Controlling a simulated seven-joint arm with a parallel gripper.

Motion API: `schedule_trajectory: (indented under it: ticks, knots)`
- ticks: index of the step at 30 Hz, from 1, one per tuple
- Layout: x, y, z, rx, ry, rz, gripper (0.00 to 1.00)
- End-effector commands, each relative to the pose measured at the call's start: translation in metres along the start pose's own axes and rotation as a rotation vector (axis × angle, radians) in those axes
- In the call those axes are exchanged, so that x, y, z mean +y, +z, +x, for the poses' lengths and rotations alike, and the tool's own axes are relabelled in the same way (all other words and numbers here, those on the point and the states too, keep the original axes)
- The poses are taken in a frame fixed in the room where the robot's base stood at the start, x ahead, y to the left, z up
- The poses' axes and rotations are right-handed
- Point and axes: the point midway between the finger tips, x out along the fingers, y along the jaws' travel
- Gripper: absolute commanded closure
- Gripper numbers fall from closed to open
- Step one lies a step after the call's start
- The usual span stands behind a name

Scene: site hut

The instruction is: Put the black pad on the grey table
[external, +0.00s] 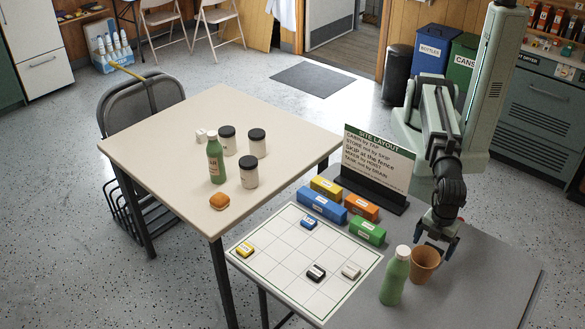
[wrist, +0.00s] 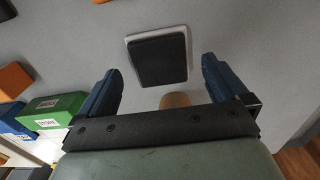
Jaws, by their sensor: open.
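In the wrist view a black pad (wrist: 160,60) lies over a pale flat piece (wrist: 188,45) whose edge shows around it, above the grey table (wrist: 240,30). I cannot tell whether the two are separate or how thick they are. In the external view I cannot make out the pad; the arm covers part of that area. The grey table also shows there (external: 480,290). My gripper (wrist: 160,88) is open and empty, its two blue fingers wide apart, with the pad ahead of and between them. In the external view my gripper (external: 438,238) hangs over the table's back part.
A brown cup (external: 425,266) and green bottle (external: 396,276) stand close in front of my gripper. Left are coloured blocks, including a green one (external: 367,231), a sign (external: 379,157) on a black stand, and a gridded board (external: 270,265). The table's right front is clear.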

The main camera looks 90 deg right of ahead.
Motion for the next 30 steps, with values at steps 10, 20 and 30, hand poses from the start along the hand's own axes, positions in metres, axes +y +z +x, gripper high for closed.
schedule_trajectory:
  ticks: [10, 20, 30]
  knots:
    - [0.0, 0.0, -0.047, 0.001, -0.001, 0.0, 0.0]
    - [0.0, -0.001, -0.084, 0.001, -0.001, 0.0, 0.0]
    - [0.0, 0.0, -0.098, 0.0, 0.0, 0.0, 0.0]
